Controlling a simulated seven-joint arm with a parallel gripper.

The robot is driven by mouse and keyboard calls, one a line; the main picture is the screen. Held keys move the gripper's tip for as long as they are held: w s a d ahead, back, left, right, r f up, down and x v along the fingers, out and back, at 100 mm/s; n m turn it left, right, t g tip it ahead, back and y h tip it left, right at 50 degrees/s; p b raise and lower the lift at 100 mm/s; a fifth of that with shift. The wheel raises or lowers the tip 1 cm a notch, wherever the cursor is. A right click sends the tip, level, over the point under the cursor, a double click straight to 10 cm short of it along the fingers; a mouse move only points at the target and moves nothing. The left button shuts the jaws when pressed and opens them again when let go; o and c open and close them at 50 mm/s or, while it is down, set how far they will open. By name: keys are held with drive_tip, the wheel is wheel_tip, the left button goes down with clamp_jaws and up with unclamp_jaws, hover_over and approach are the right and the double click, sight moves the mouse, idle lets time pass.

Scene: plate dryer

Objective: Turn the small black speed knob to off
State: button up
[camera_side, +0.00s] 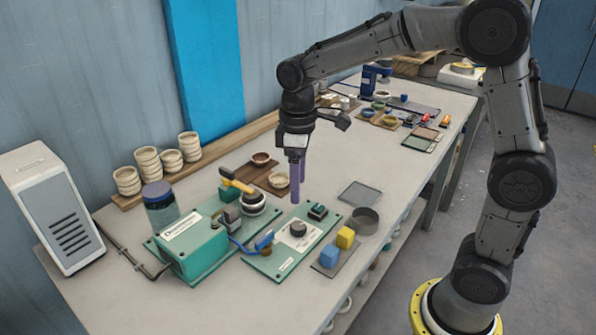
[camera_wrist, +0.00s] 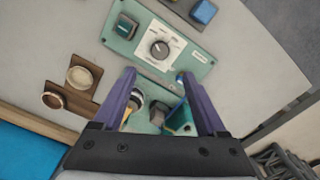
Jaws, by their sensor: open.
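The small black speed knob (camera_side: 297,229) sits on a white dial label on the flat green control panel (camera_side: 283,265). In the wrist view the knob (camera_wrist: 160,49) shows a light pointer line on its top, and the dial marks around it are too small to read. My gripper (camera_side: 295,201) points down above the back part of the panel, apart from the knob. In the wrist view its two purple fingers (camera_wrist: 158,77) are spread with nothing between them, and the knob lies beyond their tips.
A green machine (camera_side: 195,250) with a yellow-handled lever (camera_side: 237,182) stands left. Yellow (camera_side: 346,238) and blue (camera_side: 329,256) cubes lie right. A grey round dish (camera_side: 364,221) is nearby.

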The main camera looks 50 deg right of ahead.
drive_tip(key=shift+r, duration=1.15)
drive_tip(key=s+d+r+m+t, duration=0.1)
drive_tip(key=s+r+t, duration=0.3)
drive_tip(key=s+r, duration=0.55)
drive_tip(key=s+f+m+t, duration=0.1)
drive_tip(key=s+f+m, duration=0.3)
drive_tip(key=s+f, duration=0.3)
drive_tip(key=s, duration=0.3)
drive_tip(key=shift+s+d+m+t, duration=0.25)
drive_tip(key=shift+s+m+t, duration=0.05)
